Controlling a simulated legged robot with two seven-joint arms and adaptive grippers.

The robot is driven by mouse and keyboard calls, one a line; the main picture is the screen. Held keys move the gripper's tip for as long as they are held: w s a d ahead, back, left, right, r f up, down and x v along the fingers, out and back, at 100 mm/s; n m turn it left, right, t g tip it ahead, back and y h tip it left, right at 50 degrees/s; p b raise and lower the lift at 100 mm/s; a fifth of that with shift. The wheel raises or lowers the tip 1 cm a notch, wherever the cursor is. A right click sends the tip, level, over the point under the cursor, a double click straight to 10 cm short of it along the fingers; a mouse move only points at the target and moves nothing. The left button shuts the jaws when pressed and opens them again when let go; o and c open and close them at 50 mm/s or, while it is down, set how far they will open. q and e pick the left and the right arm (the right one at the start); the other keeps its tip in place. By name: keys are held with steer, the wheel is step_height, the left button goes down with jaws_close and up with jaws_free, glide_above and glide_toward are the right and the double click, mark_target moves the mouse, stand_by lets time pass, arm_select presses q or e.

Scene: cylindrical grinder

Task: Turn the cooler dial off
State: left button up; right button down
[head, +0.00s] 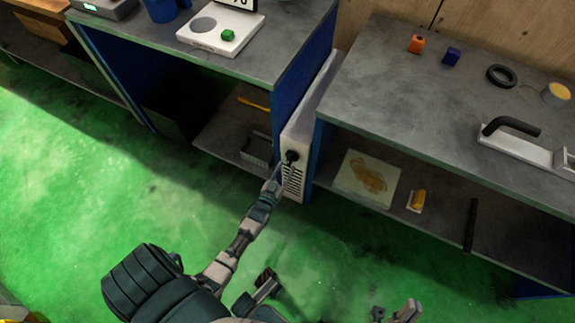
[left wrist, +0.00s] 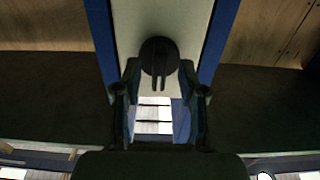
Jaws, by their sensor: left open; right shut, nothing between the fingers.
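The cooler (head: 317,105) is a narrow pale unit between two blue-sided benches, with a vent grille low on its front. Its dial (head: 292,155) is a round black knob; the left wrist view shows the dial (left wrist: 158,56) with its raised bar upright in the picture. My left gripper (head: 286,167) is at the dial. In the left wrist view my left gripper (left wrist: 160,75) is open, one finger on each side of the dial's lower part; contact cannot be told. My right gripper (head: 382,313) is low at the bottom edge, away from the cooler, partly out of view.
The left bench (head: 262,62) carries a white scale (head: 245,40) with a green cube. The right bench (head: 385,85) carries small blocks, a black ring and a black-handled tool. Lower shelves flank the cooler. The green floor (head: 90,200) in front is clear.

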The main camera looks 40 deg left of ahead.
arm_select(q)
steer(key=v, duration=0.9)
steer(key=shift+s, duration=0.3)
steer(key=shift+f, duration=0.15)
